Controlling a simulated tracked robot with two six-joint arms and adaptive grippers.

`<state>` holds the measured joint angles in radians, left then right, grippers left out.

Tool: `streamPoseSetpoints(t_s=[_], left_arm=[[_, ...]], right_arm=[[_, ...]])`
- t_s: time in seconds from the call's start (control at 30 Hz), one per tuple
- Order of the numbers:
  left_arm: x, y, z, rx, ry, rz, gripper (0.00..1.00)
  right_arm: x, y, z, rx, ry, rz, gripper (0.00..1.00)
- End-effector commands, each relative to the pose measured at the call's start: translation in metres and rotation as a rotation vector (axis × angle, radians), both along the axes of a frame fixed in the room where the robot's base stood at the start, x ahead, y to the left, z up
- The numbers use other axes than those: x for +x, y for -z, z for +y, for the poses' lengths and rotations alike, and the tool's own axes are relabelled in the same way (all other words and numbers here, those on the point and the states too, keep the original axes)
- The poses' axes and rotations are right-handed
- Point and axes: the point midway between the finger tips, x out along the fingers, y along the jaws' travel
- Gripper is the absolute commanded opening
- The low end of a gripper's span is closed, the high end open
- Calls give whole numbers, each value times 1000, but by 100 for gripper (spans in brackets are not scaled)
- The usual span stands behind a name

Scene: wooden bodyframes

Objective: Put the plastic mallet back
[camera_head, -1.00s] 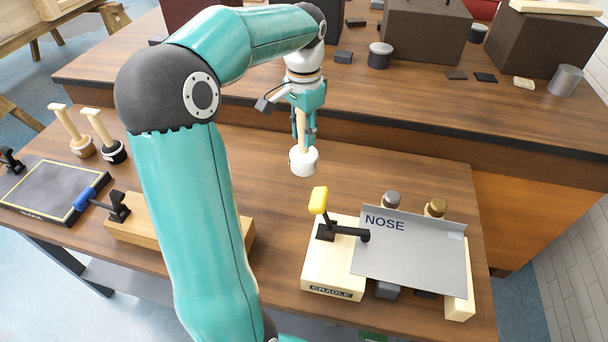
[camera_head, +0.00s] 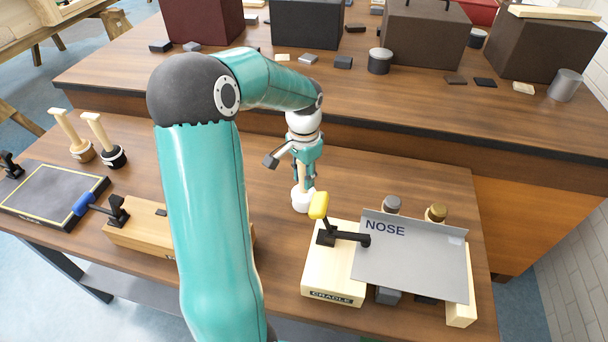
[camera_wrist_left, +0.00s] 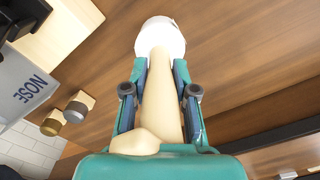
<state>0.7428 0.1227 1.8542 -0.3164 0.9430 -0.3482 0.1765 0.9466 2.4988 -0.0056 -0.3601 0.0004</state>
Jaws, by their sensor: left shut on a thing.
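The plastic mallet has a white head (camera_head: 303,199) and a pale wooden handle. My left gripper (camera_head: 304,178) is shut on the handle, with the head hanging down close to the table (camera_head: 400,178); I cannot tell whether it touches. In the left wrist view the handle (camera_wrist_left: 157,100) lies between the two fingers and the white head (camera_wrist_left: 160,38) is beyond the fingertips. Two other mallets, one with a brown head (camera_head: 83,151) and one with a black head (camera_head: 113,156), stand at the left of the table. My right gripper is not in view.
A wooden cradle (camera_head: 330,270) with a yellow-handled clamp (camera_head: 319,205) and a grey NOSE sheet (camera_head: 415,255) stands just right of and nearer than the mallet. A dark mat (camera_head: 48,190) lies at left. A raised back bench (camera_head: 400,105) holds dark boxes.

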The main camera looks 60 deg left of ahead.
Motion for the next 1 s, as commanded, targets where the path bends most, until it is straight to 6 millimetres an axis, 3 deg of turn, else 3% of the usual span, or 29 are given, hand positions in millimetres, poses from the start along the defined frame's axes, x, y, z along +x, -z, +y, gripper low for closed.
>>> streamPoseSetpoints(t_s=[0.17, 0.2, 0.33, 0.77, 1.0], left_arm=[[0, 2, 0, 0, 0, -1, 0], [0, 2, 0, 0, 0, 0, 30], [0, 2, 0, 0, 0, 0, 52], [0, -5, 0, 1, 0, -1, 52], [1, -43, 1, 3, 0, -4, 52]], right_arm=[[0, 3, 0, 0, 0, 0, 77], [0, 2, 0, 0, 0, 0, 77], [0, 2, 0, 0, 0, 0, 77], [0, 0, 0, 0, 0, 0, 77], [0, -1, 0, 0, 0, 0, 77]])
